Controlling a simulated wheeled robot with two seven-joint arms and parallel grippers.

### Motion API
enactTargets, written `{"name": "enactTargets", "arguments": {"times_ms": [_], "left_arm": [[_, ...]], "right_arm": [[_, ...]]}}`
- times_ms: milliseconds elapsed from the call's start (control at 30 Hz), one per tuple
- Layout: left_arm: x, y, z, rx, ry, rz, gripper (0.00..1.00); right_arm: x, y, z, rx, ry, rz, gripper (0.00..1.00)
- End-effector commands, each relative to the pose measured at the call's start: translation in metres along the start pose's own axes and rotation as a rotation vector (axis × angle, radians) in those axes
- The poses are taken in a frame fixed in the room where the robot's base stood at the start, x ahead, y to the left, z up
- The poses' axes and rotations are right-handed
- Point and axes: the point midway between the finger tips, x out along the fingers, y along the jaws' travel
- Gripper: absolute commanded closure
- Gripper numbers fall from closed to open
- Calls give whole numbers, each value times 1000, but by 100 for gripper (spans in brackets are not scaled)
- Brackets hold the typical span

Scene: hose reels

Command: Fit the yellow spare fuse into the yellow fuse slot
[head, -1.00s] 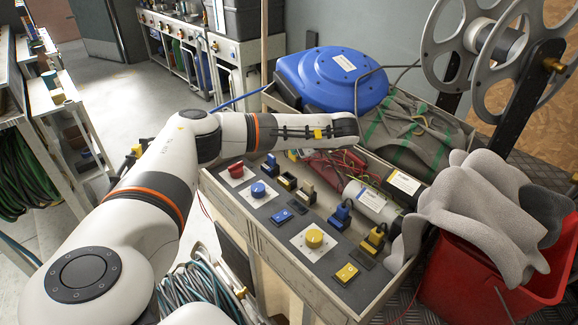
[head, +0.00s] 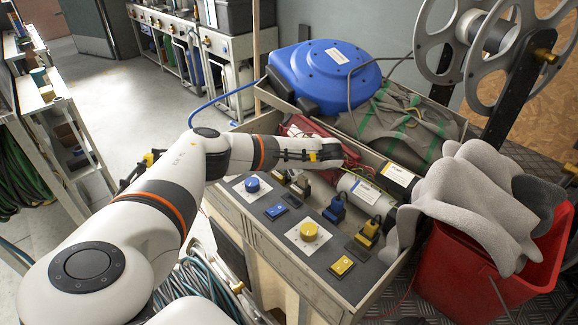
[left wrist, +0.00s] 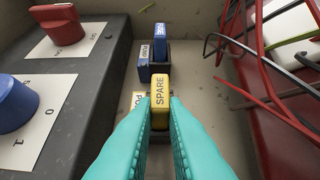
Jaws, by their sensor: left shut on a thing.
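The yellow fuse marked SPARE (left wrist: 160,92) stands upright between the teal fingers of my left gripper (left wrist: 158,112) in the left wrist view. The fingers are shut on it. Its lower end is near a dark base between the fingers; I cannot tell whether it is clear of it. In the head view my arm hides the gripper and this fuse. I cannot tell which is the yellow fuse slot. My right gripper is out of view.
A blue fuse (left wrist: 160,38) stands just beyond the held one. A red knob (left wrist: 55,20) and a blue knob (left wrist: 12,103) rise from the panel at left. Red and black wires (left wrist: 270,75) crowd the right side. The panel (head: 318,275) also bears a yellow knob (head: 309,231).

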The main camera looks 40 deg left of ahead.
Motion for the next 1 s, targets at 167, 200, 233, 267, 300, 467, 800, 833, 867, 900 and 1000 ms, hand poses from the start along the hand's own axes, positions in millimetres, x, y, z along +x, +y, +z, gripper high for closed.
{"name": "enactTargets", "arguments": {"times_ms": [167, 200, 233, 267, 300, 467, 800, 833, 867, 900, 1000], "left_arm": [[0, 0, 0, -1, 0, -1, 100], [1, 0, -1, 0, 0, -1, 100], [2, 0, -2, 0, 0, -1, 100], [2, 0, -2, 0, 0, -1, 100], [1, 0, -1, 0, 0, -1, 82], [1, 0, -1, 0, 0, -1, 67], [-8, -1, 1, 1, 1, -3, 67], [-12, -1, 1, 1, 2, -4, 67], [-16, -1, 1, 1, 1, -4, 67], [-24, -2, 1, 0, 1, -6, 67], [-46, -2, 1, 1, 2, -6, 67]], "right_arm": [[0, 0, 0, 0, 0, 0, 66], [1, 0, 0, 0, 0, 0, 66], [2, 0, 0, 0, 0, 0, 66], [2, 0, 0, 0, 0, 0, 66], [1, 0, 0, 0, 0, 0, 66], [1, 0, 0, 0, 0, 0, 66], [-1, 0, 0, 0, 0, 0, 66], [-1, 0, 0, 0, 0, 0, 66], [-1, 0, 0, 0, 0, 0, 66], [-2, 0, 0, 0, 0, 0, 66], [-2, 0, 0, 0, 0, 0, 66]]}}
